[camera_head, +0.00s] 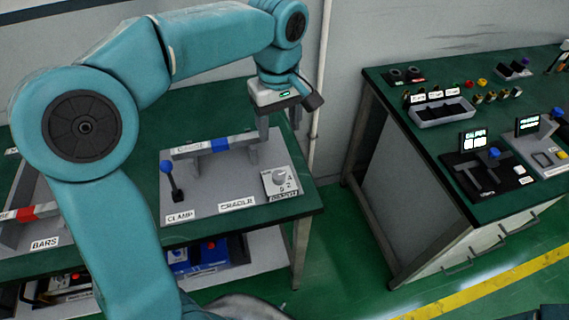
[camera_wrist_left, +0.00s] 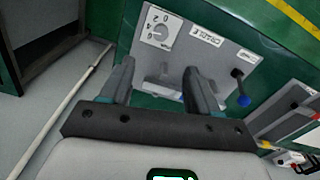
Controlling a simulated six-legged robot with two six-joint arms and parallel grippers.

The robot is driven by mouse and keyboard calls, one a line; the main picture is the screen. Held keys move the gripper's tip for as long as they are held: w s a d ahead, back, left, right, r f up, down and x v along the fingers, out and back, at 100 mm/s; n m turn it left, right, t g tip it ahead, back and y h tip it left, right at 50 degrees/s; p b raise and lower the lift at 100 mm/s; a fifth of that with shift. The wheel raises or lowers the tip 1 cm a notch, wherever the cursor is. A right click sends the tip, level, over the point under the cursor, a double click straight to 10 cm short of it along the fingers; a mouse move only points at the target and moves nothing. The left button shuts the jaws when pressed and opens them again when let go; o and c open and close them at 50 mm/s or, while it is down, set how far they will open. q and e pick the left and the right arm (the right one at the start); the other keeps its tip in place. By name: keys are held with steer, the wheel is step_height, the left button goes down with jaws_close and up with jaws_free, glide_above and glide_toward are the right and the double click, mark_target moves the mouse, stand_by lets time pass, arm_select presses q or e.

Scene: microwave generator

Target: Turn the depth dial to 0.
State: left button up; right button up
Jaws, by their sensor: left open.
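The depth dial (camera_head: 279,178) is a round light grey knob on a white square plate with printed numbers. It sits at the right front corner of a grey panel (camera_head: 212,203) marked CLAMP and CRADLE. I cannot tell exactly where its pointer stands. In the left wrist view the dial (camera_wrist_left: 157,33) shows at the top, beyond the fingertips. My left gripper (camera_head: 280,124) is open and empty, pointing down above the panel's back right part, behind the dial and apart from it. Its two fingers also show in the left wrist view (camera_wrist_left: 160,68). My right gripper is not in view.
A blue-knobbed clamp lever (camera_head: 172,179) stands at the panel's left. A grey bar with a blue band (camera_head: 219,144) lies across the cradle supports. A bars tray with a red-banded bar (camera_head: 25,213) is at far left. Another green bench (camera_head: 435,140) stands across a gap on the right.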

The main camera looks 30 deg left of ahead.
mark_target(279, 175)
arm_select(q)
steer(key=f, duration=1.5)
steer(key=shift+a+f, duration=0.15)
steer(key=shift+a, duration=0.2)
steer(key=shift+s+d+f, duration=0.1)
steer(key=shift+d+f, duration=0.05)
steer(key=shift+f, duration=0.3)
steer(key=shift+w+f, duration=0.2)
steer(key=c, duration=1)
